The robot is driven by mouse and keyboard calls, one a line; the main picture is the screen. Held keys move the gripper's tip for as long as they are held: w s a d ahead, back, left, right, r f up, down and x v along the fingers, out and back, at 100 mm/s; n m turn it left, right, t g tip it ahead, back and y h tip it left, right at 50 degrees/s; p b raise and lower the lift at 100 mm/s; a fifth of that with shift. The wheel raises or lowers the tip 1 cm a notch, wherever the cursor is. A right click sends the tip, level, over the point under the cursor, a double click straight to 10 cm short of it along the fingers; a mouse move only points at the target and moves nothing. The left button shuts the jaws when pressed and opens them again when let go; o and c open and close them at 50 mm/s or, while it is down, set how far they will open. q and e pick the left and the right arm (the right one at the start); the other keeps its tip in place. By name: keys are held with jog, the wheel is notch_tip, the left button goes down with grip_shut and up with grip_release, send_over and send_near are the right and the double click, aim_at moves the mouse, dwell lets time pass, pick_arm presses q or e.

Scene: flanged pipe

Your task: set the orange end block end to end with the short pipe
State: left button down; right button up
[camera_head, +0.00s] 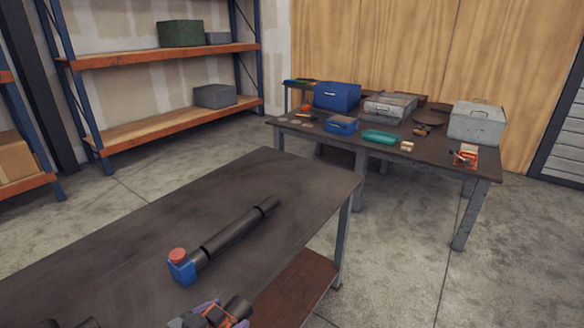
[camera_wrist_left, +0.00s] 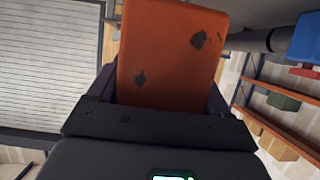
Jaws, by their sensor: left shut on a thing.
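The orange end block (camera_wrist_left: 170,55), with dark scuffs, is between the fingers of my left gripper (camera_wrist_left: 160,95) in the left wrist view. My left gripper (camera_head: 208,315) is shut on it at the bottom edge of the head view, where only a little orange shows. A dark pipe (camera_head: 232,234) lies on the near table, with a blue block (camera_head: 182,270) with a red cap at its near end. The pipe (camera_wrist_left: 243,42) and blue block (camera_wrist_left: 305,40) also show in the left wrist view.
A back table (camera_head: 340,140) carries a blue toolbox (camera_head: 337,96), metal cases and a green tray (camera_head: 380,137). Shelves (camera_head: 165,55) with boxes stand at the back left.

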pick_arm(q)
jog(key=shift+s+a+r+n+t+y, duration=0.25)
jog(key=shift+a+n+t+y, duration=0.15)
jog(key=shift+a+n+y, duration=0.15)
jog(key=s+a+f+n+t+y, duration=0.1)
jog(key=s+a+f+n+y, duration=0.15)
jog(key=a, duration=0.35)
notch_tip(320, 180, up, 17)
jog(key=w+d+y+p, duration=0.1)
jog(key=d+p, duration=0.2)
jog(key=p, duration=1.8)
jog(key=s+a+r+n+y+p, duration=0.2)
jog(key=s+r+p, duration=0.4)
jog(key=p, duration=1.1)
jog(key=shift+s+a+r+n+t+y, duration=0.3)
jog(key=shift+r+n+y, duration=0.2)
jog(key=shift+r, duration=0.1)
